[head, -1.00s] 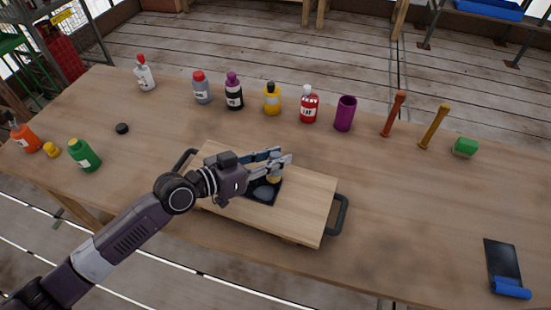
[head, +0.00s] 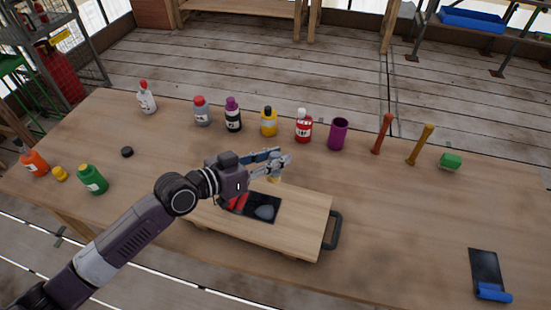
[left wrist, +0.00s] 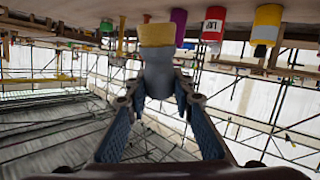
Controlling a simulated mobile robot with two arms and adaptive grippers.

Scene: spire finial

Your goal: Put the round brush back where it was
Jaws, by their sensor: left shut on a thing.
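My left gripper (head: 286,162) is shut on what looks like the round brush, above the far edge of the wooden board. Only a small yellowish part of the brush (head: 273,180) shows below the fingers in the head view. In the left wrist view, the brush (left wrist: 157,60) has a yellow-tan end and a grey body between the fingertips (left wrist: 158,90). The wooden board (head: 305,215) has a dark recess (head: 250,213) holding a red thing (head: 238,202) and a grey rounded thing (head: 265,212). My right gripper is not in view.
Several bottles, including a red one (head: 303,128), and a purple cup (head: 338,134) line the table's far side. Two upright handled tools (head: 382,134) and a green block (head: 451,162) stand farther right. The table's right middle is clear.

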